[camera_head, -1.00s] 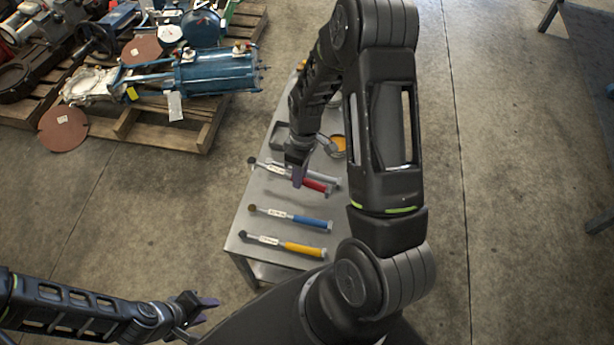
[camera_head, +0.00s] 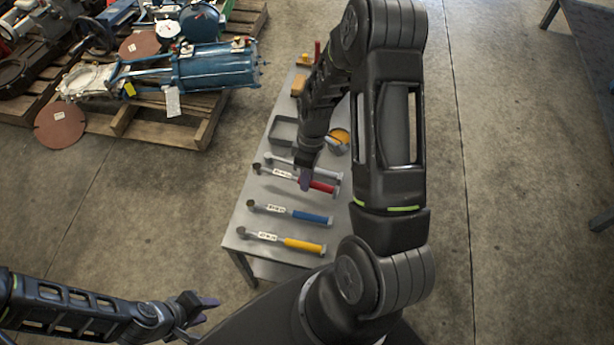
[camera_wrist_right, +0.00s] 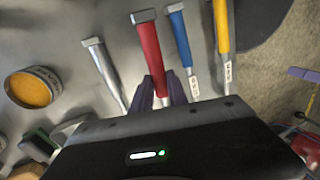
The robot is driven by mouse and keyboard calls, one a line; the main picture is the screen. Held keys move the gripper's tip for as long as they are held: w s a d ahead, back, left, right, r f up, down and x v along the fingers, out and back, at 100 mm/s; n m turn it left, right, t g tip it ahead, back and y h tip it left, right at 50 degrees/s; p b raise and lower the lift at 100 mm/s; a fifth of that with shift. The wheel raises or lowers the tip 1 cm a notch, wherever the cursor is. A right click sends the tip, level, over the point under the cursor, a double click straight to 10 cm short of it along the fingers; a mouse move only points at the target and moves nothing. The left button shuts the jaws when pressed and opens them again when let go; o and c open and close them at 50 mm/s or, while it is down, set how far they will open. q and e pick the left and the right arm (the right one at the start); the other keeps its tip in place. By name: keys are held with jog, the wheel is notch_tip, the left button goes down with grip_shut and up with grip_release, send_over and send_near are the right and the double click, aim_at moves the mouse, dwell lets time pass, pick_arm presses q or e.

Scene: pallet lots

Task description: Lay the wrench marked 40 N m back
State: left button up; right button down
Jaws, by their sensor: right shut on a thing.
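My right gripper (camera_head: 305,180) is shut on a red-handled wrench (camera_head: 322,187), whose head points left. In the right wrist view the red handle (camera_wrist_right: 150,50) runs between the fingers (camera_wrist_right: 160,93). I cannot tell whether this wrench touches the table. A grey-handled wrench (camera_head: 325,173) lies just behind it, partly hidden by my arm. A blue-handled wrench (camera_head: 310,217) and a yellow-handled wrench (camera_head: 302,245) lie in front, roughly parallel. Their white labels are too small to read. My left gripper (camera_head: 204,310) is open and empty, left of the table's near end.
The metal table (camera_head: 240,222) also carries a grey tray (camera_head: 284,132), a round tin with orange contents (camera_head: 340,136) and orange items (camera_head: 298,85) at the back. A loaded pallet (camera_head: 175,132) stands at back left. Another table (camera_head: 580,50) stands at right.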

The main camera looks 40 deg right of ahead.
jog(key=shift+w+d+b+x, duration=0.1)
jog(key=shift+d+b+x, duration=0.05)
jog(key=shift+b+x, duration=0.75)
jog(key=shift+w+d+b+x, duration=0.1)
jog(key=shift+d+b+x, duration=0.1)
jog(key=shift+b+x, duration=0.6)
jog(key=shift+w+d+b+x, duration=0.15)
jog(key=shift+b+x, duration=0.35)
jog(key=shift+x, duration=0.75)
jog(key=shift+f, duration=0.35)
jog(key=c, duration=1.2)
grip_release()
jog(key=v, duration=0.7)
jog(key=shift+r, duration=0.35)
